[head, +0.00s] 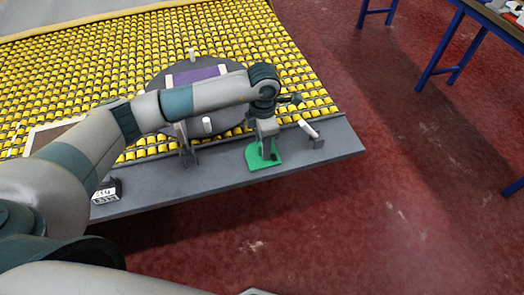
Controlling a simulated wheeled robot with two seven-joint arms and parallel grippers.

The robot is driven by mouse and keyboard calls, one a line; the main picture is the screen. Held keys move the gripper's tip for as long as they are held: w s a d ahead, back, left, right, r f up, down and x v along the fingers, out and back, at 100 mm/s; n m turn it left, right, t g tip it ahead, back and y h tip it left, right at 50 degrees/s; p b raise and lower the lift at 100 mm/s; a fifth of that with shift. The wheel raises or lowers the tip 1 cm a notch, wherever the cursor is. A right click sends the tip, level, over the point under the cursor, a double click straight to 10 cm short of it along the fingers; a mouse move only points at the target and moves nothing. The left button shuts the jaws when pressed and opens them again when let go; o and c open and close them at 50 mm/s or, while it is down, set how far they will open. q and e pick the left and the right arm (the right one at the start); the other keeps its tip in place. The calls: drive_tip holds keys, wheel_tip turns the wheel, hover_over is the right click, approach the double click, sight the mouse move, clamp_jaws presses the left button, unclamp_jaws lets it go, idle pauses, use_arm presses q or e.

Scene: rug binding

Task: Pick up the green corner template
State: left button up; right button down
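The green corner template (257,162) lies on the grey front ledge of the table, near its right end. My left arm reaches in from the left across the ledge. Its gripper (267,151) points down right over the template, and its fingertips overlap the template in the head view. The gripper and wrist hide part of the template. I cannot tell whether the fingers touch it or how far apart they are. My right gripper is not in view.
The grey ledge (330,150) borders a bed of yellow rollers (60,60). A dark round plate carries a purple piece (197,75). A white-topped post (309,129) stands just right of the template. A small white-labelled box (106,192) sits on the ledge at left.

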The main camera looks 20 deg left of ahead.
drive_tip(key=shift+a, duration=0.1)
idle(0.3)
use_arm(q)
clamp_jaws()
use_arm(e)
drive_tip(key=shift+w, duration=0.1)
use_arm(q)
drive_tip(key=shift+r, duration=0.1)
